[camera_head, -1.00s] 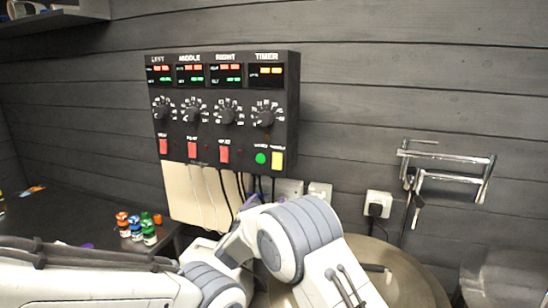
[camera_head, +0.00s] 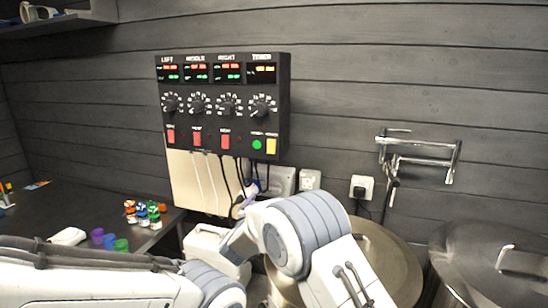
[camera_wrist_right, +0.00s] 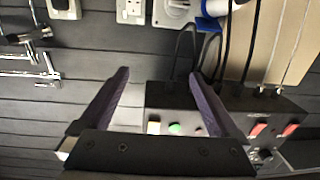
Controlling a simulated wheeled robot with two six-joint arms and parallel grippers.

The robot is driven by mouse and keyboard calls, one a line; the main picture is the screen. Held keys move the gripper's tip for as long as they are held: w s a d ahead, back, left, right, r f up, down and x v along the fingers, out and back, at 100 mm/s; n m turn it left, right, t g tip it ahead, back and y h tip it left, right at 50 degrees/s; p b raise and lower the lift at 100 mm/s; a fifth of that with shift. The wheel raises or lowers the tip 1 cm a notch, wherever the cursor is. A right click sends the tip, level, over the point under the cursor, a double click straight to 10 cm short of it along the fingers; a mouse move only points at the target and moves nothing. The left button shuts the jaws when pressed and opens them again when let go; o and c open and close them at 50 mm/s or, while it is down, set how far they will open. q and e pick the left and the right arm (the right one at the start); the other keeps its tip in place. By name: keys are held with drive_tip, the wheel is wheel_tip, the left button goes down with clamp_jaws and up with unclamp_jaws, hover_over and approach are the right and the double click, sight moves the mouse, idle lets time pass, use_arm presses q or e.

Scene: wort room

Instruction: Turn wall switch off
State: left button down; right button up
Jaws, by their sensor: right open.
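A white wall switch plate (camera_head: 310,180) is on the dark plank wall, below and right of the black control panel (camera_head: 223,105). It also shows near the top of the right wrist view (camera_wrist_right: 131,10). To its right is a white wall socket (camera_head: 361,187) with a black plug. To its left is another pale wall fitting (camera_head: 283,180), partly hidden. Which is the task's switch I cannot tell. My right gripper (camera_wrist_right: 160,75) is open and empty, its dark fingers pointing at the wall, below the plate in that view. In the head view it is largely hidden behind my right arm. My left gripper is out of view.
Cables hang below the panel. A dark table (camera_head: 85,205) with small coloured jars (camera_head: 145,212) stands at left. A white canister (camera_head: 212,250) stands beside it.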

drive_tip(key=s+d+f+n+g+y, duration=0.1)
drive_tip(key=s+d+f+g+y, duration=0.15)
drive_tip(key=s+d+g, duration=0.65)
drive_tip(key=s+d+f+n+g+y, duration=0.1)
drive_tip(key=s+d+f, duration=0.35)
drive_tip(key=s, duration=1.05)
drive_tip(key=s+d+f+n+g+y, duration=0.1)
drive_tip(key=s+d+f+g, duration=0.25)
drive_tip(key=s+d, duration=0.6)
drive_tip(key=s+a+f+n+g+b, duration=0.1)
drive_tip(key=s+a+f+n+b, duration=0.1)
drive_tip(key=s+a+b, duration=0.3)
drive_tip(key=s+a+f+n+g+y+b, duration=0.1)
drive_tip(key=s+a+n+b, duration=0.4)
drive_tip(key=s+a, duration=0.5)
drive_tip(key=shift+s+a+f+g, duration=0.4)
drive_tip(key=shift+s+f+g, duration=0.15)
drive_tip(key=shift+s+g, duration=0.2)
